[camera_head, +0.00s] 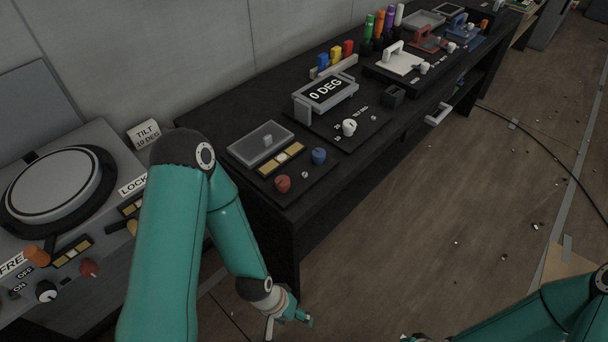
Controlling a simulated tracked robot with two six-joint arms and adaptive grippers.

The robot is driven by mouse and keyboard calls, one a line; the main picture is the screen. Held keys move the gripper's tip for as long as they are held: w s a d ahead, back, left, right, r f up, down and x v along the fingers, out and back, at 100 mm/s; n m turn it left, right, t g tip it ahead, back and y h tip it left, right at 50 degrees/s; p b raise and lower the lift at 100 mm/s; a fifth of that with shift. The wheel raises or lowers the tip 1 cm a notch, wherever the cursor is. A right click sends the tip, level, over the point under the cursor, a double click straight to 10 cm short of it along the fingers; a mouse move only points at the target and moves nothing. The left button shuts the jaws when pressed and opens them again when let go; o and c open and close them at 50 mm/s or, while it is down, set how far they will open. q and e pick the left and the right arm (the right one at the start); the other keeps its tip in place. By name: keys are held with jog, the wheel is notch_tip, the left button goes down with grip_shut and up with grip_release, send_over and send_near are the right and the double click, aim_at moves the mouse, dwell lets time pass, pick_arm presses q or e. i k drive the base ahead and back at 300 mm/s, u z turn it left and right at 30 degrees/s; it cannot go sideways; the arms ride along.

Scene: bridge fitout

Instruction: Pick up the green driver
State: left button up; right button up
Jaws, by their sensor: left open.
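The green driver (368,27) stands upright at the back of the long dark bench, in a row with orange, purple and white handles. Only its upper part shows clearly. My left gripper (287,321) is open and empty. It hangs low in front of the bench's near end, far from the green driver. My right arm comes in at the bottom right. Only a sliver of its hand end shows at the bottom edge, so its jaws cannot be made out.
Blue, yellow and red pieces stand behind the display. A grey console (60,190) is at left. Open floor lies right.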

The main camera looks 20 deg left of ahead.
aim_at(370, 20)
jog(key=u, duration=1.8)
jog(key=i, duration=0.1)
jog(key=z, duration=3.2)
jog(key=i, duration=4.5)
jog(key=u, duration=0.65)
